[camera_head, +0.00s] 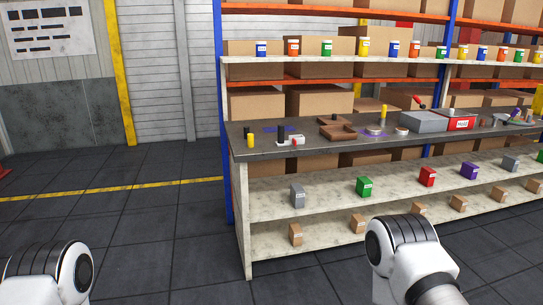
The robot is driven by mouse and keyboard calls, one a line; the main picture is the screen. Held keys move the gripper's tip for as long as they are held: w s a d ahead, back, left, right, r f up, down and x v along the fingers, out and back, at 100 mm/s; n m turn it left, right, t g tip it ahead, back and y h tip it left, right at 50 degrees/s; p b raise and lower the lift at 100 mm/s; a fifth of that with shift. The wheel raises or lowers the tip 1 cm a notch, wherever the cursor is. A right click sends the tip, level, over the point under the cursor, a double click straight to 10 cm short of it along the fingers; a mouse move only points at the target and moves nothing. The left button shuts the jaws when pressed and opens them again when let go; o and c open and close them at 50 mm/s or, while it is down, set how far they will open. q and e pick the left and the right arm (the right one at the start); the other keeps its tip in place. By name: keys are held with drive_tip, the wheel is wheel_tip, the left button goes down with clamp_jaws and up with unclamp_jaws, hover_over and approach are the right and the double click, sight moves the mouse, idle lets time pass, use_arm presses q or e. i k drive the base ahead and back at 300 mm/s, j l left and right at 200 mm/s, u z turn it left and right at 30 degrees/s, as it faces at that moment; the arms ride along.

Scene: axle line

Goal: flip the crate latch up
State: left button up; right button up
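A grey box (425,122) stands toward the right on the dark workbench top. Beside it is a red box with a white label (461,125). Either may be the crate; I cannot tell which at this distance. A small red-tipped dark handle (420,101) sticks up at the back of the grey box; I cannot tell whether it is the latch. No latch can be made out clearly. Parts of my two white arms show at the bottom left and bottom right, well short of the bench. Neither gripper shows.
The workbench (262,153) has several small items on it, including a brown tray (338,133), a yellow cylinder (250,141) and a white block (290,141). Lower shelves hold small coloured boxes. A blue post (221,130) stands at its left end. The floor at left is clear.

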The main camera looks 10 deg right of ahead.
sight(416, 98)
drive_tip(key=i+l+z, duration=0.1)
drive_tip(key=i+z, duration=0.25)
drive_tip(key=i, duration=0.2)
drive_tip(key=i+z, duration=0.4)
drive_tip(key=i, duration=0.2)
drive_tip(key=i+j+z, duration=0.2)
drive_tip(key=i+z, duration=0.15)
drive_tip(key=i, duration=0.2)
drive_tip(key=i+l+z, duration=0.1)
drive_tip(key=i, duration=0.65)
drive_tip(key=i+l+z, duration=0.1)
drive_tip(key=i, duration=0.65)
drive_tip(key=i+l, duration=0.55)
